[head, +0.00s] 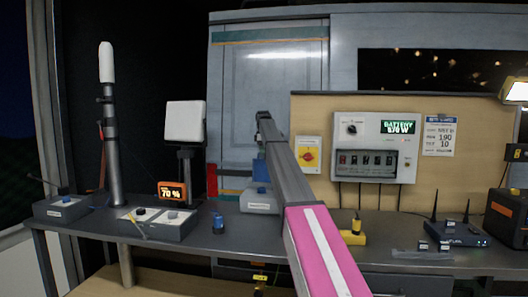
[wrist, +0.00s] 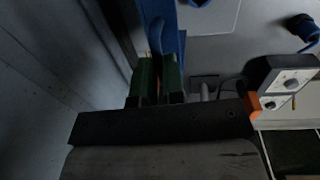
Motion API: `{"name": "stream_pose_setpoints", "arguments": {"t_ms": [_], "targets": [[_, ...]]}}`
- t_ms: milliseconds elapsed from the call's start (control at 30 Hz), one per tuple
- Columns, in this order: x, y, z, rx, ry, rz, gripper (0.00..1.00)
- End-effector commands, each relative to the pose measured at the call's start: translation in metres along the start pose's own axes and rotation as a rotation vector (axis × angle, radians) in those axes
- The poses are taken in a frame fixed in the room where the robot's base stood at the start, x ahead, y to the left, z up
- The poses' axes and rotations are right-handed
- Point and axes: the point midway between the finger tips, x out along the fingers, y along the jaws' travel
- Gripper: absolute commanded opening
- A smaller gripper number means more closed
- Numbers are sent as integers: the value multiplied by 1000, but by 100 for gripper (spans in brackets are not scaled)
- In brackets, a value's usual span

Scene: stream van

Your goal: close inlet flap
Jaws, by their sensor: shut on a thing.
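In the wrist view, my gripper (wrist: 158,72) has its two green fingers close together on a narrow upright blue piece (wrist: 156,36). Whether this piece belongs to the inlet flap, I cannot tell. A wider blue strip (wrist: 181,48) stands just beyond the fingers. In the head view, my arm reaches over the bench toward the back wall and hides my gripper. A blue part (head: 259,171) shows just left of the arm, above a pale box (head: 257,205). I cannot make out the flap's hinge or angle.
The bench (head: 330,222) holds a grey switch box (head: 170,228), an orange display (head: 171,191), a yellow connector (head: 353,236) and a router (head: 455,235). A battery panel (head: 375,147) hangs right of my arm. The wrist view shows a dial box (wrist: 285,80) at right.

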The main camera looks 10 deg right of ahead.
Motion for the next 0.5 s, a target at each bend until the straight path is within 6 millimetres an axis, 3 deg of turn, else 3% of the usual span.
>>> {"name": "stream_pose_setpoints", "arguments": {"t_ms": [33,500], "targets": [[1,-12,1,-2,0,29,0],[17,-89,2,-4,1,443,0]]}}
